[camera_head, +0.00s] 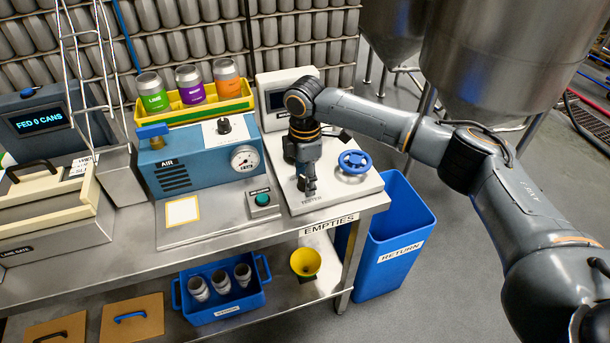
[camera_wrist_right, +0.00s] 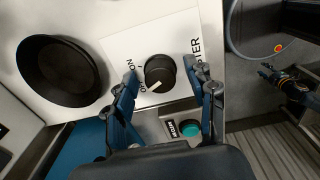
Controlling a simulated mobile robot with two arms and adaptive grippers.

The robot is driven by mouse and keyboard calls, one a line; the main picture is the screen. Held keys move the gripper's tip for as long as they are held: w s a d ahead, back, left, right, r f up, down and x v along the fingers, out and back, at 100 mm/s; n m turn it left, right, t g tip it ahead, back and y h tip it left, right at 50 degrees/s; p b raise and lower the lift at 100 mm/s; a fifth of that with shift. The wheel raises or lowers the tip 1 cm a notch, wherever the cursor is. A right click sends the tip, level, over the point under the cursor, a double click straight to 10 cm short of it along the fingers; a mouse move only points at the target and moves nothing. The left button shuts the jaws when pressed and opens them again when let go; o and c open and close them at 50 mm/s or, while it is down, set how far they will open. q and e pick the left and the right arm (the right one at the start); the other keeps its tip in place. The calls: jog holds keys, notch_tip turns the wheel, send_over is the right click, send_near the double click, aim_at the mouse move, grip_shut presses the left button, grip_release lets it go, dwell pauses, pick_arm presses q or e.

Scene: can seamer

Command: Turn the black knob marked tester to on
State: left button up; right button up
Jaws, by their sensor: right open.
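In the right wrist view the black round knob (camera_wrist_right: 159,72) stands on a white plate lettered with "ON" and, partly hidden, the word ending in "STER". Its pale pointer line points to the lower left, toward lettering that looks like "OFF". My right gripper (camera_wrist_right: 167,90) is open, its two blue fingers on either side of the knob. I cannot tell whether they touch it. In the head view my right gripper (camera_head: 307,188) points down over the white tester panel (camera_head: 335,195) and hides the knob. A dark arm part (camera_wrist_right: 285,85), possibly my left gripper, shows at the right of the wrist view.
A blue handwheel (camera_head: 354,162) stands right of my gripper. A green button box (camera_head: 263,200) and the blue AIR box (camera_head: 195,158) with another black knob (camera_head: 224,125) lie left.

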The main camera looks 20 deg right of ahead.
jog(key=c, duration=1.2)
jog(key=shift+o, duration=0.2)
jog(key=shift+r+p, duration=0.15)
jog(key=shift+p, duration=0.3)
jog(key=m+p, duration=0.7)
jog(key=p, duration=0.2)
jog(key=shift+s+r+p, duration=0.1)
jog(key=shift+p, duration=0.25)
jog(key=shift+f+m+p, duration=0.2)
jog(key=shift+m+p, duration=1.15)
jog(key=shift+m, duration=0.15)
jog(key=o, duration=1.2)
jog(key=shift+c, duration=0.2)
